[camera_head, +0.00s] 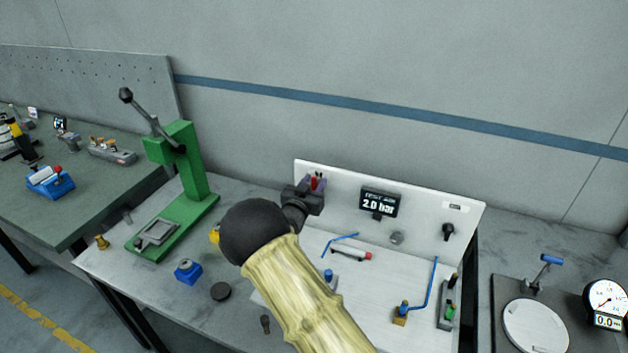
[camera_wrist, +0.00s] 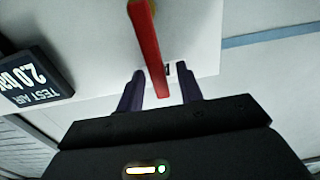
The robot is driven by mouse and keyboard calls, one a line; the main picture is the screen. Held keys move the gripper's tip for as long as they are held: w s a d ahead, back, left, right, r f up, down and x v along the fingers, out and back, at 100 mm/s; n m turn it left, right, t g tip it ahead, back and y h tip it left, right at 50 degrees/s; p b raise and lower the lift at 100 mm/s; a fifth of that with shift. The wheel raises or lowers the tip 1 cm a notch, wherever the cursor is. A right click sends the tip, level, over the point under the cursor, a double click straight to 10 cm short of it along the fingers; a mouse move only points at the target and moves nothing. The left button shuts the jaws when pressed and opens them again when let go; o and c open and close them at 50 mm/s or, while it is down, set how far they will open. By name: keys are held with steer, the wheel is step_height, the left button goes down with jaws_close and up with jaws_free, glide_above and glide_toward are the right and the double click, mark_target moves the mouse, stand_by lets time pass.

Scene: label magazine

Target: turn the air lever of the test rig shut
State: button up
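The air lever is a red handle (camera_wrist: 148,48) in the wrist view, coming down from the top and ending between my fingers; a bit of its red (camera_head: 313,183) shows in the head view at the panel's top left. My gripper (camera_wrist: 159,72) has its two purple fingers apart, one on each side of the lever, with narrow gaps visible. In the head view my gripper (camera_head: 317,182) is at the white rig panel (camera_head: 340,182). The display (camera_head: 379,203) reads 2.0 bar; it also shows in the wrist view (camera_wrist: 35,80), marked TEST AIR. The lever's pivot is out of clear view.
A green press (camera_head: 185,180) stands left of the rig. A blue hose (camera_head: 431,290), a brass fitting (camera_head: 401,314) and a red-tipped tool (camera_head: 352,253) lie on the rig's base. A black knob (camera_head: 448,230) sits on the panel's right. My arm hides part of the bench.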

steer(key=shift+w+d, duration=0.1)
steer(key=shift+w, duration=0.1)
steer(key=shift+c, duration=0.3)
jaws_close()
